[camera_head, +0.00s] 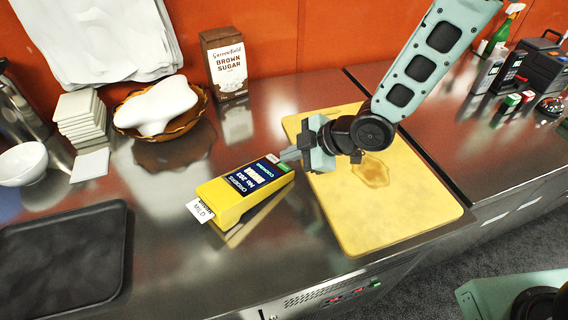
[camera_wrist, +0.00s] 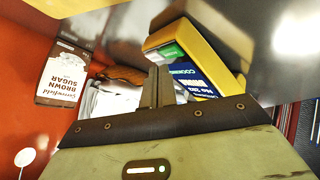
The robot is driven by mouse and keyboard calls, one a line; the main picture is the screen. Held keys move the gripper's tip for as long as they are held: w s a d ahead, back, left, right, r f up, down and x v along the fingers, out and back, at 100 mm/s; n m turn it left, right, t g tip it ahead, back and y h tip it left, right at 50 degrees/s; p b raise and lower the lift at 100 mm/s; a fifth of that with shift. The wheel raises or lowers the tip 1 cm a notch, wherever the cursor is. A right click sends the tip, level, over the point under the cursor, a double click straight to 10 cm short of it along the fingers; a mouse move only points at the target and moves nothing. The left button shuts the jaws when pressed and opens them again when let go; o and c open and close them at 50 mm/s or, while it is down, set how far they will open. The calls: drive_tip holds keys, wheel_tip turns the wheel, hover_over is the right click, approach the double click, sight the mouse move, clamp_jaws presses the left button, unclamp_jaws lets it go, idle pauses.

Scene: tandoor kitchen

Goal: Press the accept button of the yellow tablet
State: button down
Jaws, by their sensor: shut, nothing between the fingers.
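The yellow tablet (camera_head: 232,206) lies on the steel counter with its dark blue screen (camera_head: 254,177) facing up. A green button-like patch (camera_head: 283,168) is at the screen's far right end, with a small pale patch beside it. A white slip reading "MILD" (camera_head: 200,210) sticks out of the near left end. My gripper (camera_head: 288,155) is shut and empty, its fingertips close to the green end; I cannot tell whether they touch it. In the wrist view the shut fingers (camera_wrist: 157,86) point towards the tablet (camera_wrist: 211,60), with the green patch (camera_wrist: 172,52) just beyond them.
A yellow cutting board (camera_head: 430,205) lies under and right of my gripper. A brown sugar box (camera_head: 224,64), a brown bowl (camera_head: 195,115) with a white object, stacked tiles (camera_head: 79,118) and a black tray (camera_head: 65,262) stand around. Counter before the tablet is clear.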

drive_tip(key=r+p, duration=0.2)
drive_tip(key=r, duration=0.1)
drive_tip(key=r+p, duration=0.2)
drive_tip(key=shift+w+d, duration=0.25)
idle(0.9)
drive_tip(key=s+d+r+m+g+h, duration=0.1)
drive_tip(key=s+d+r+m+h, duration=0.1)
drive_tip(key=s, duration=0.6)
drive_tip(key=s+d+r+m+g+h, duration=0.1)
drive_tip(key=s+d+r+m+h, duration=0.2)
drive_tip(key=s+d+r+m, duration=0.2)
drive_tip(key=s+d+r+m+g+h, duration=0.2)
drive_tip(key=s+r+m, duration=0.3)
drive_tip(key=s, duration=0.6)
drive_tip(key=shift+d+r+h, duration=0.4)
drive_tip(key=shift+d+h, duration=0.2)
drive_tip(key=shift+d, duration=0.2)
idle(0.6)
